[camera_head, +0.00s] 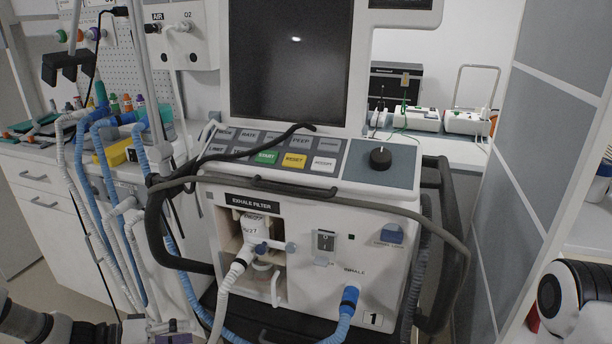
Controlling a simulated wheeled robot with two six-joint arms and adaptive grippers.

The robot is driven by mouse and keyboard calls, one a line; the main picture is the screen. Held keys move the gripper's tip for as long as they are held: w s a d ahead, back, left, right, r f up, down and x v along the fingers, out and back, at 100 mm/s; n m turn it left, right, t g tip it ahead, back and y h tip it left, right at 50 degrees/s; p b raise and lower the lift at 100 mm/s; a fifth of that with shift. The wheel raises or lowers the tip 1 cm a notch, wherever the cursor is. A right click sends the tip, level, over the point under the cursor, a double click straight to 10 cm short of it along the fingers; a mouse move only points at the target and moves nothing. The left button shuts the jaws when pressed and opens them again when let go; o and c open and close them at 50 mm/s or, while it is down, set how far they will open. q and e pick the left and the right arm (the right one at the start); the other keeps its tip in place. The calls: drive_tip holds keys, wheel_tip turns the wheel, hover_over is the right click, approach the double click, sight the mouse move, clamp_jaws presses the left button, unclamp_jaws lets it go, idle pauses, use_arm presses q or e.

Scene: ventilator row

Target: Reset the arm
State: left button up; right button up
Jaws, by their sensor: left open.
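My left arm comes in at the bottom left corner. Its gripper (172,329) is low in the picture and partly cut off by the bottom edge. It is open, in front of the lower left of the ventilator (318,262), and I see nothing held in it. Part of my right arm (572,298) shows at the right edge. My right gripper is outside the picture.
The ventilator has a dark screen (290,62), a button panel (270,150) and a knob (380,158). White and blue hoses (100,190) hang at the left, near my left gripper. A grey panelled partition (545,150) stands at the right, near my right arm.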

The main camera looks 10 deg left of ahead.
use_arm(q)
drive_tip(key=s+d+f+m+g+y, duration=0.2)
drive_tip(key=s+d+f+m+g, duration=0.1)
drive_tip(key=s+d+f+g, duration=0.4)
drive_tip(key=s+d+f+m+g+y, duration=0.1)
drive_tip(key=s+d+f+m+g, duration=0.3)
drive_tip(key=s+d, duration=0.45)
drive_tip(key=s+a+f+m+g+y, duration=0.1)
drive_tip(key=s+a+f+g+y, duration=0.1)
drive_tip(key=s+y, duration=0.3)
drive_tip(key=s+a+f+m+g+y, duration=0.1)
drive_tip(key=s+a+f+y, duration=0.15)
drive_tip(key=s, duration=0.55)
drive_tip(key=w+d+n+t+y, duration=0.1)
drive_tip(key=w+d+n+t, duration=0.1)
drive_tip(key=w+n+t, duration=0.4)
wheel_tip(320, 180, up, 16)
drive_tip(key=p, duration=1.6)
drive_tip(key=shift+w+a+m+g, duration=0.3)
drive_tip(key=shift+w+m, duration=0.1)
drive_tip(key=shift+r+y, duration=0.1)
drive_tip(key=shift+y, duration=0.15)
